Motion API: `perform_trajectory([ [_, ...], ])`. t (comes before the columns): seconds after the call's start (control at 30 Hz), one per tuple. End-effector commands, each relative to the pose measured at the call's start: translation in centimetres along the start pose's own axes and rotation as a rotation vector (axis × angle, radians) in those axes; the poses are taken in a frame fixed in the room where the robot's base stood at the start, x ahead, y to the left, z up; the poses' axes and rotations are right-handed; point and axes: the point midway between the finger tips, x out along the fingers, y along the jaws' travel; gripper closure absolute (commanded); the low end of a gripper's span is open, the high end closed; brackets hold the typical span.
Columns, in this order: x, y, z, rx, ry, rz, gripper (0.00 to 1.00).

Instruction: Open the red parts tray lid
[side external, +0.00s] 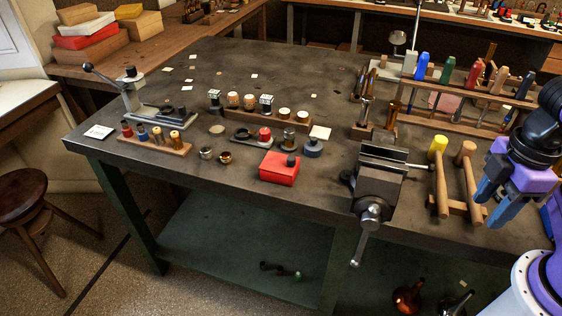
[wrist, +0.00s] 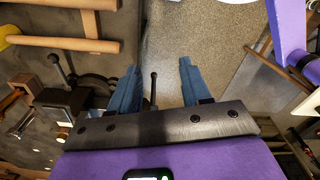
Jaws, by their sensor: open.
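The red parts tray (side external: 279,168) is a small red box near the front edge of the dark workbench, in the side external view. Its lid looks shut, and a dark round knob or cap shows at its top right. My gripper (side external: 488,211) is at the right, by the bench's front edge, well right of the tray and beyond the vise. In the wrist view the blue fingers (wrist: 158,78) are apart with nothing between them. The tray does not show in the wrist view.
A bench vise (side external: 380,185) with a long handle stands between tray and gripper. Wooden mallets (side external: 465,180) lie beside my gripper. A tool rack (side external: 460,105) is behind. A dark round jar (side external: 313,148) and small cups (side external: 225,157) sit close to the tray.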

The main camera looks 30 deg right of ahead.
Motion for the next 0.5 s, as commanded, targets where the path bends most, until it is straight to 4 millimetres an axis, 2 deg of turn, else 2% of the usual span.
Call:
perform_trajectory([
  [0.07,-0.1,0.1,-0.3,0.001,0.0,0.0,0.52],
  [0.17,-0.7,0.7,-1.9,0.003,0.0,0.001,0.52],
  [0.27,-1.6,1.8,-4.9,0.007,-0.003,0.002,0.52],
  [0.5,-4.2,5.9,-13.9,0.018,-0.011,0.004,0.52],
])
